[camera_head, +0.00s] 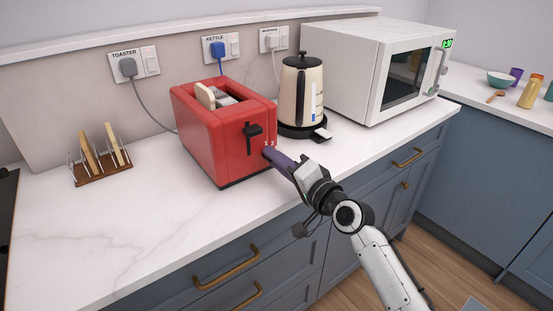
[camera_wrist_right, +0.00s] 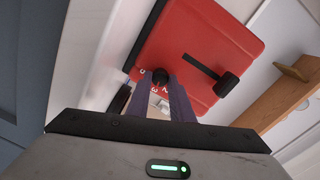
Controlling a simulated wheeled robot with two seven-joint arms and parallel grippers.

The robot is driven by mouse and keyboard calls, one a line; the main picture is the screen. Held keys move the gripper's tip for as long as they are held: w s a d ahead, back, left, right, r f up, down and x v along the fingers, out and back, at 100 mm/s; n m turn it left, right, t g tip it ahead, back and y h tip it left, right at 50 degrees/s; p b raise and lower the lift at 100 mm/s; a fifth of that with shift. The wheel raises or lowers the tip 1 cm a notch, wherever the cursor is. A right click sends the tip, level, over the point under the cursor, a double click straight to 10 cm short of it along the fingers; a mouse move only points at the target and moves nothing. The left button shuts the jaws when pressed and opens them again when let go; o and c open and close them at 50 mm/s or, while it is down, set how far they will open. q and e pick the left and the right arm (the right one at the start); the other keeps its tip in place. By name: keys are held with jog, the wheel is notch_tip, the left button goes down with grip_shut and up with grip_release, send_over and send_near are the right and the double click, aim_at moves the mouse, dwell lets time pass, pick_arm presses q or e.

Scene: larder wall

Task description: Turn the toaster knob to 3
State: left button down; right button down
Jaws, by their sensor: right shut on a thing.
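The red toaster (camera_head: 207,140) stands on the counter with a slice of bread (camera_head: 205,96) in its slot. Its black lever (camera_head: 252,129) is on the front face, high up. My right gripper (camera_head: 270,152) reaches the lower right of that face. In the wrist view, the toaster (camera_wrist_right: 205,50) fills the top, with its lever (camera_wrist_right: 227,84) to the right. The black knob (camera_wrist_right: 160,76) sits between the fingertips of my right gripper (camera_wrist_right: 162,82), which are shut on it. Small white numerals show around the knob; its setting cannot be read. My left gripper is out of view.
A cream kettle (camera_head: 301,88) stands on its base just right of the toaster, with a white microwave (camera_head: 345,65) beyond. A toast rack (camera_head: 103,165) is at the left. The counter in front (camera_head: 130,225) is clear. Toaster and kettle cords run to wall sockets.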

jog(key=c, duration=1.6)
grip_release()
jog(key=shift+o, duration=0.2)
jog(key=shift+s+d, duration=0.1)
jog(key=v, duration=1)
